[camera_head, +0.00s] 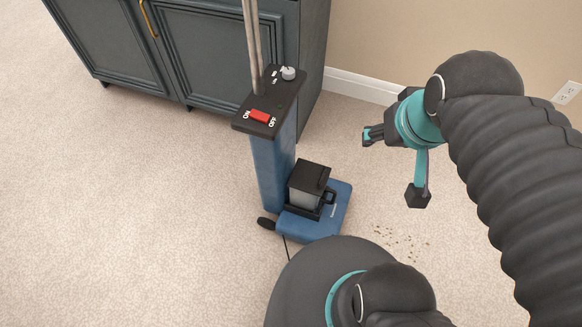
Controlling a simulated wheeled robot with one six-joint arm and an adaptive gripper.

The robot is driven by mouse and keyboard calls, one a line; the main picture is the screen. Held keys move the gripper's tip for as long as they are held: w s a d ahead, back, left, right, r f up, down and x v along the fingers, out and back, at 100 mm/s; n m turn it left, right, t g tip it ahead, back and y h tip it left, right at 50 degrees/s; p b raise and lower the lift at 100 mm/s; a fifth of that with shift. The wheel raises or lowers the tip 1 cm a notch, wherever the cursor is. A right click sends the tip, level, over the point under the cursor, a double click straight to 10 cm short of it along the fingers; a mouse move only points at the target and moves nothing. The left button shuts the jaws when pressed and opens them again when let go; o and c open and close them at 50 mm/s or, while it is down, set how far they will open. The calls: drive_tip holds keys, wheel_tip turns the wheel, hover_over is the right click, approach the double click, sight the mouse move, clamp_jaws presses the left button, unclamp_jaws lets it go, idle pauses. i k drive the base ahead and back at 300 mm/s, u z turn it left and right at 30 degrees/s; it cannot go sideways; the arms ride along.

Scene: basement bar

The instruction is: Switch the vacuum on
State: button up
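The vacuum (270,170) is an upright blue unit with a black top panel (283,98), standing on the carpet in the middle of the view. A red switch (259,116) sits on the panel between the labels ON at its left and OFF at its right. I cannot tell which way the switch is set. A grey knob (289,73) is farther back on the panel. My gripper (394,166) is open and empty, to the right of the vacuum and apart from it. Its two fingers are spread, pointing left and down.
A dark cabinet (125,45) with a brass handle stands behind the vacuum at upper left. A beige wall with a white baseboard (360,87) and an outlet (567,92) is at the back right. Brown crumbs (402,238) lie right of the vacuum. The carpet at left is clear.

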sight(261, 116)
drive_tip(key=k, duration=1)
drive_tip(key=z, duration=0.75)
drive_tip(key=i, duration=0.85)
drive_tip(key=u, duration=0.85)
